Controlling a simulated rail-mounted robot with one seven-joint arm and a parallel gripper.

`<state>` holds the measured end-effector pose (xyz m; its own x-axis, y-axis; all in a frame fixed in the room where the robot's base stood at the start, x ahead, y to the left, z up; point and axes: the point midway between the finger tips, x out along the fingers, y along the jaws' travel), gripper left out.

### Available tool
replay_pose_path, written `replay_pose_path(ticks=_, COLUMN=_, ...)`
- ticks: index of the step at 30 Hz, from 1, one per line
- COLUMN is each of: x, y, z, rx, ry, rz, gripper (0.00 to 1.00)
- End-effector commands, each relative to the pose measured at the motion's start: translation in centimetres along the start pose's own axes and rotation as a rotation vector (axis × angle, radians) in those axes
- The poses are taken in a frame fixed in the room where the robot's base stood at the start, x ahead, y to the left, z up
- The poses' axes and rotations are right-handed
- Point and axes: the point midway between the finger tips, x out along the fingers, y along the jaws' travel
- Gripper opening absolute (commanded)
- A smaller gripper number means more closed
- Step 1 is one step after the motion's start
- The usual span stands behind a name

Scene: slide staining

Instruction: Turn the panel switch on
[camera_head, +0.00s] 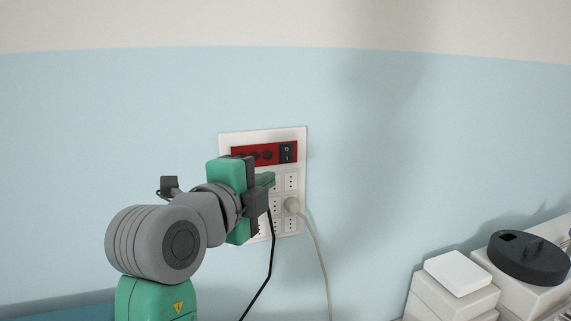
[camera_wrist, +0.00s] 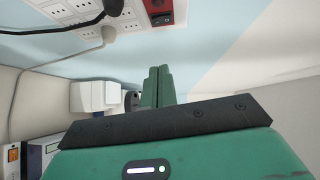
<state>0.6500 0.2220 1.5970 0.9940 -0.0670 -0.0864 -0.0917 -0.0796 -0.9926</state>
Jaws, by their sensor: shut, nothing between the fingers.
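The panel switch (camera_head: 287,152) is a small black rocker at the right end of a red strip on the white wall panel (camera_head: 301,220). It also shows in the wrist view (camera_wrist: 162,20), at the top on the red strip. I cannot tell its on or off position. My gripper (camera_head: 267,180) is shut and empty, in front of the panel, lower and to the left of the switch in the head view. Its green fingers (camera_wrist: 158,85) lie together in the wrist view, apart from the switch. My arm hides the panel's left part.
A grey plug (camera_head: 292,204) with a hanging cable sits in a socket below the switch; a black cable (camera_head: 271,255) hangs beside it. White boxes (camera_head: 458,272) and a black round device (camera_head: 528,258) stand at lower right. The wall right of the panel is clear.

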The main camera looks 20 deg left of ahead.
Motion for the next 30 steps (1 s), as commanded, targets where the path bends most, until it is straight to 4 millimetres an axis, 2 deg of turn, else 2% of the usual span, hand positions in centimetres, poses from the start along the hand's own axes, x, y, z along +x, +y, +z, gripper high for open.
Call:
replay_pose_path(ticks=5, x=1.9, y=-0.1, z=-0.1, rx=-0.001, ry=0.002, rz=0.003, gripper=0.00)
replay_pose_path(ticks=17, x=10.4, y=-0.3, z=-0.1, rx=-0.003, ry=0.001, rz=0.002, gripper=0.00)
replay_pose_path(ticks=22, x=12.0, y=-0.2, z=2.0, rx=-0.002, ry=-0.001, rz=0.002, gripper=0.00)
replay_pose_path(ticks=30, x=12.8, y=0.0, z=2.8, rx=-0.001, ry=0.000, rz=0.000, gripper=0.00)
